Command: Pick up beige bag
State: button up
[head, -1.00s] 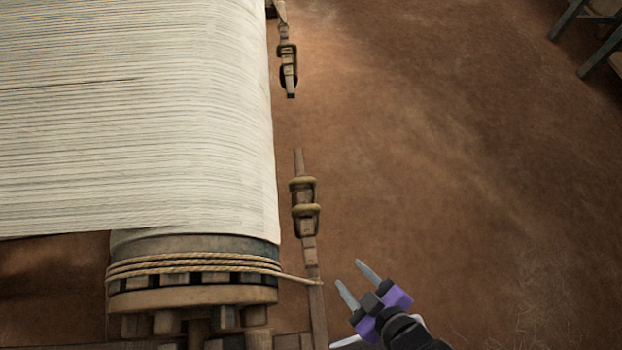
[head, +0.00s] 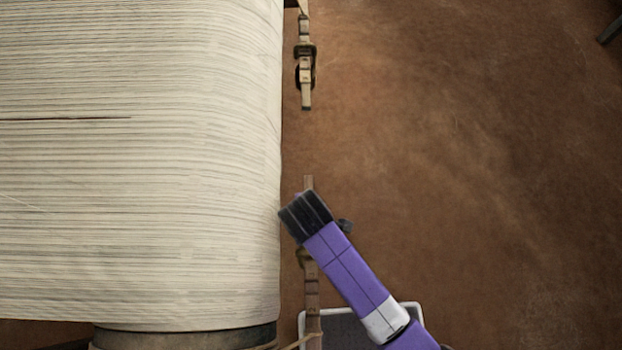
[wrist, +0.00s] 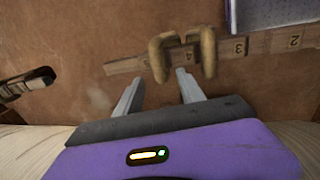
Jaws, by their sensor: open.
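I cannot make out a beige bag in any view. My gripper (wrist: 160,76) is open in the wrist view, with two grey fingers apart and nothing between them. Its fingertips point toward a flat wooden strip (wrist: 262,44) with numbers on it. Two tan loops (wrist: 183,54) wrap around the strip just beyond the fingertips. I cannot tell whether the fingers touch them. In the head view my purple arm reaches up from the bottom right and covers part of the strip (head: 311,292); the fingers are not visible there.
The loom's wide cream threads or cloth (head: 140,170) fill the left of the head view, with a round beam end (head: 185,338) below. Another strapped wooden piece (head: 305,75) lies farther up. The brown earthen floor (head: 480,170) to the right is mostly clear.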

jog(key=f, duration=0.2)
jog(key=w+f, duration=0.1)
jog(key=f, duration=0.3)
jog(key=shift+w+f, duration=0.25)
jog(key=shift+w, duration=0.05)
grip_shut()
dwell(1.2)
